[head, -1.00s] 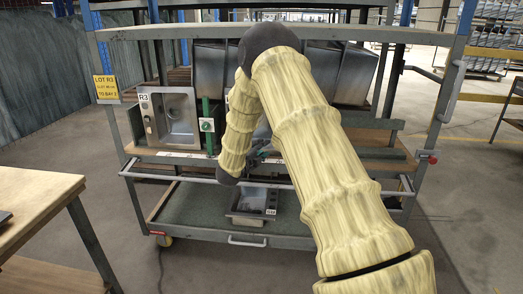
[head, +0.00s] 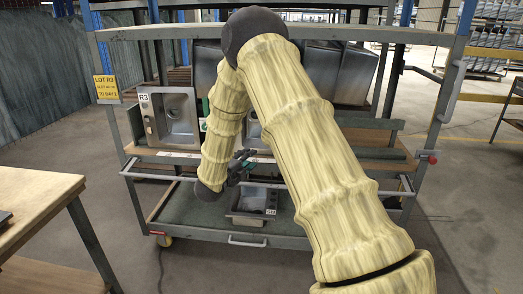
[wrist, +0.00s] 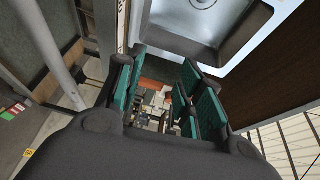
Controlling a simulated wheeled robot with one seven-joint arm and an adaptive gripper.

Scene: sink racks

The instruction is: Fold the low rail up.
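The low rail (head: 150,176) is a pale metal bar across the front of the cart, just below the middle shelf. It is down and level, with its middle hidden behind my arm. In the wrist view a pale bar, which looks like the rail (wrist: 48,52), runs at the left, outside the fingers. My gripper (head: 241,166) is at the front of the cart near the middle of the rail. In the wrist view my gripper (wrist: 166,75) has its teal-padded fingers apart with nothing held between them. I cannot tell whether it touches the rail.
A steel sink marked R3 (head: 178,118) stands on the middle shelf (head: 385,162). A wooden table (head: 35,205) stands at the left. The floor right of the cart is open.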

